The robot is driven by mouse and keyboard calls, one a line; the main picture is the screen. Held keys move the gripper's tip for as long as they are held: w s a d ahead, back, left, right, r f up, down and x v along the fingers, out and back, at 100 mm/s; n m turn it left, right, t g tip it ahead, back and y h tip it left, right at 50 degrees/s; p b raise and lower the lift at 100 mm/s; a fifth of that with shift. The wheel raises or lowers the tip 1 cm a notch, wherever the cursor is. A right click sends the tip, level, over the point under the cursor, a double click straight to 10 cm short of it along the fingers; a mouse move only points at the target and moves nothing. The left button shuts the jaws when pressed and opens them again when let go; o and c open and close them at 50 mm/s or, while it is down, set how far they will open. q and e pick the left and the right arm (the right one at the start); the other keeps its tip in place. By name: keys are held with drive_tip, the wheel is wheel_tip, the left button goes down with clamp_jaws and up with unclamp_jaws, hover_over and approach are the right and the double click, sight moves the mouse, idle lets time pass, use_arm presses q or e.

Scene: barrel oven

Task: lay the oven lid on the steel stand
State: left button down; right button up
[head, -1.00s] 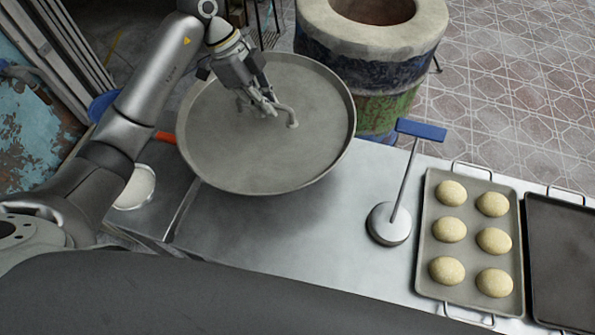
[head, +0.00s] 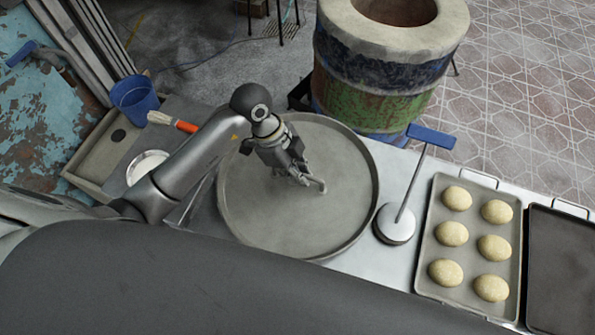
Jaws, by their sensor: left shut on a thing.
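The oven lid (head: 265,222) is a large round grey disc with a raised rim and a bent bar handle (head: 319,185) at its middle. My left gripper (head: 303,178) is shut on that handle. The lid is over the steel stand (head: 388,264), a bright flat metal top, left of the dough press. I cannot tell whether its underside touches the top. The barrel oven (head: 375,85) stands behind with its round mouth uncovered. My right gripper is not in view.
A press with a blue handle (head: 432,137) stands close to the lid's right rim. A tray of dough balls (head: 472,290) and a dark tray (head: 560,270) lie farther right. At left are a white bowl (head: 147,165), an orange-handled brush (head: 184,126) and a blue bucket (head: 135,98).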

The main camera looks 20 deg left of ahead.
use_arm(q)
drive_tip(key=shift+f, duration=0.5)
drive_tip(key=shift+w, duration=0.1)
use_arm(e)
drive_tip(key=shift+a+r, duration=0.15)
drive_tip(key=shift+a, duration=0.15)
use_arm(q)
drive_tip(key=c, duration=1.5)
unclamp_jaws()
drive_tip(key=shift+c, duration=0.2)
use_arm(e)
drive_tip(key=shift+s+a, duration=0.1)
use_arm(q)
drive_tip(key=b+v, duration=0.1)
drive_tip(key=v, duration=1.1)
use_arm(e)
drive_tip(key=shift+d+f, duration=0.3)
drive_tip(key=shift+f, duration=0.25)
use_arm(q)
drive_tip(key=shift+f, duration=0.1)
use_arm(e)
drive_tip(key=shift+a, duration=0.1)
